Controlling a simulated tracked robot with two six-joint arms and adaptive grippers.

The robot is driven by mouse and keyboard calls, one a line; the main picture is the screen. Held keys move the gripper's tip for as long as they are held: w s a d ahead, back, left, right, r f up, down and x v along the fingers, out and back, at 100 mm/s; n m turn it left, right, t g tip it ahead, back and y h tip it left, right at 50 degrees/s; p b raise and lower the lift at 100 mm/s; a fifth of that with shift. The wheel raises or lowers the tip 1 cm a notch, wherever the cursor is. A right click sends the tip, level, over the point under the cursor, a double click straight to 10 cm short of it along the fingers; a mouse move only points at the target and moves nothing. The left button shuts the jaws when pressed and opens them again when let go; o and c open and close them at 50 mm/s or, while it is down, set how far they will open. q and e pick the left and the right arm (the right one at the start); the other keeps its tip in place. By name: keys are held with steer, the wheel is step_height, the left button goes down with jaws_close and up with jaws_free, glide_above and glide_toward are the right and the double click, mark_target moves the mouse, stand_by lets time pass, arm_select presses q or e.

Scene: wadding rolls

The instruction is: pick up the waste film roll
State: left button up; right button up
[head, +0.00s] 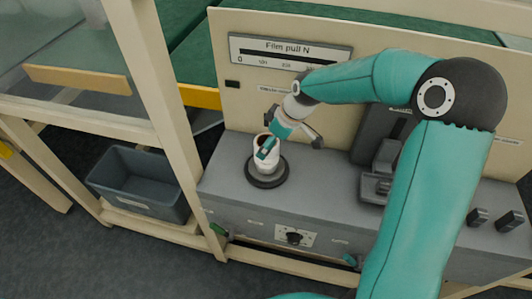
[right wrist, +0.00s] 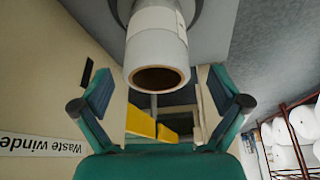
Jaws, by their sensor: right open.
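The waste film roll (head: 262,158) is a small white roll with a brown core, upright on a dark round base (head: 267,171) on the grey machine top. My right gripper (head: 284,138) is close to it in the head view, with one finger overlapping the roll. In the right wrist view the roll (right wrist: 157,47) shows with its open core end towards the camera, centred between the spread fingers (right wrist: 160,92). There is visible space on both sides, and no contact shows. My right gripper is open and empty. My left gripper is not in view.
A cream panel with a "Film pull N" display (head: 290,50) rises behind the roll. A dark machine block (head: 377,180) stands right of it. A grey bin (head: 140,183) sits lower left beyond a cream post (head: 160,100). White rolls on a rack (right wrist: 302,122) show in the right wrist view.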

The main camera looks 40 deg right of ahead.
mark_target(270, 165)
steer(key=shift+w+p+x, duration=0.1)
steer(key=shift+p+x, duration=0.25)
steer(key=shift+x, duration=1)
steer(key=shift+w+p+x, duration=0.15)
steer(key=shift+p+x, duration=0.15)
steer(key=shift+x, duration=1.05)
steer(key=shift+d+r, duration=0.1)
steer(key=shift+d, duration=0.05)
steer(key=shift+c, duration=0.2)
steer(key=c, duration=1.3)
